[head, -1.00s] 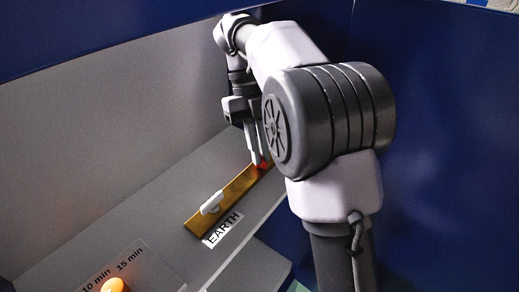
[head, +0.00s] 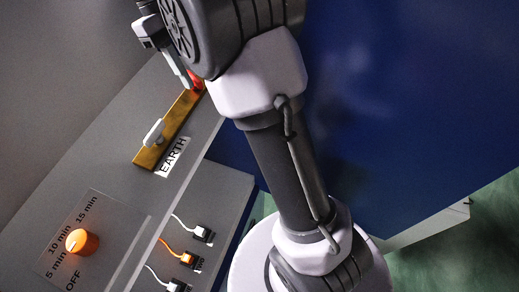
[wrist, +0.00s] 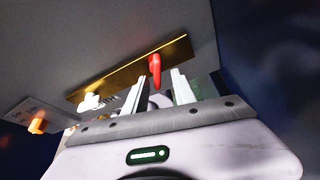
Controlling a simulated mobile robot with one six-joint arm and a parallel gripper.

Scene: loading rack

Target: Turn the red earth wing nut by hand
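The red wing nut (wrist: 155,71) stands out from the right part of a brass bar (wrist: 119,76) in the wrist view. In the head view the red nut (head: 197,79) shows at the far end of the brass bar (head: 151,155), partly hidden by my arm. My gripper (wrist: 159,79) is open, with one finger on each side of the nut in the wrist view. I see gaps on both sides, so the fingers do not appear to touch it. In the head view my gripper (head: 181,72) is partly cut off and hidden by my arm.
A white wing nut (head: 153,132) sits on the same bar, beside the EARTH label (head: 172,156). An orange timer knob (head: 82,242) is at lower left. Several plugs with cables, such as the orange one (head: 187,259), line the lower ledge. A blue wall (head: 400,90) stands at right.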

